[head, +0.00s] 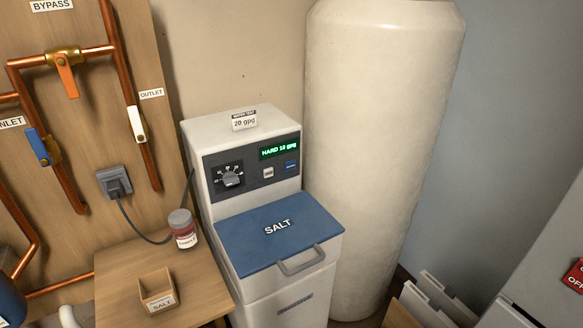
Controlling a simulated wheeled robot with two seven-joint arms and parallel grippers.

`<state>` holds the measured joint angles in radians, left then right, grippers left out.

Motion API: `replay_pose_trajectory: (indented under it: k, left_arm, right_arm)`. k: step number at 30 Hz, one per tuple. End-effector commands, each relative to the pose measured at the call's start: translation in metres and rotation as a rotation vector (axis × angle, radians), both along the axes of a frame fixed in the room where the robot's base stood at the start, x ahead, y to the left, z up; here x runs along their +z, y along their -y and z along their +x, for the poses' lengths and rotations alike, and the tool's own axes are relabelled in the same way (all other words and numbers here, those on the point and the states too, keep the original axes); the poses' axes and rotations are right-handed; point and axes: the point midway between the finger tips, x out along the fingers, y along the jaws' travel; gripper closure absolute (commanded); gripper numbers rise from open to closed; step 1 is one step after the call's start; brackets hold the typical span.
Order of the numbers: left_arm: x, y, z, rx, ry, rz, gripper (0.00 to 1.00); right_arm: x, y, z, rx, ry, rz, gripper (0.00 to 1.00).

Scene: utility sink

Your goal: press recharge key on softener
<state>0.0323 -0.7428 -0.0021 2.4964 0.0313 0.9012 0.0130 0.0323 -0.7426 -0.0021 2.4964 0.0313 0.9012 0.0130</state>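The water softener (243,165) is a white cabinet standing in the middle of the head view. Its dark control panel (252,181) faces me and tilts back. The panel has a round dial (230,178) at the left and a lit green display (279,149) that reads "HARD" and a gpg figure. Below the display are a light key (268,173) and a blue key (291,166). Their lettering is too small to read, so I cannot tell which is the recharge key. Neither gripper shows in this view.
The blue salt lid (262,228) with its grey handle (301,262) is closed below the panel. A tall pale tank (375,150) stands close at the right. A wooden table (196,283) at the left holds a small salt box (157,289) and a jar (183,231). The panel's front is unobstructed.

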Motion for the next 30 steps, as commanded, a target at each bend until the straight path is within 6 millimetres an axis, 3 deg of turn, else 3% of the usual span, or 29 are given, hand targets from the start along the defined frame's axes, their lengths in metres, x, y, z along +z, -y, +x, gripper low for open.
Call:
replay_pose_trajectory:
  k: [2, 20, 30]
  left_arm:
    - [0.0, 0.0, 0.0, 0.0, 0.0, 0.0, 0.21]
    - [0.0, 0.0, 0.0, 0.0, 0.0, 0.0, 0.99]
    - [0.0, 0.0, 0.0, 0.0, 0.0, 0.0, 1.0]
  right_arm:
    - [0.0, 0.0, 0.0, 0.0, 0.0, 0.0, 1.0]
    - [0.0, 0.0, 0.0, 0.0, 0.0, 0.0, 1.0]
    - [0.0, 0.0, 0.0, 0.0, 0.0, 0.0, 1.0]
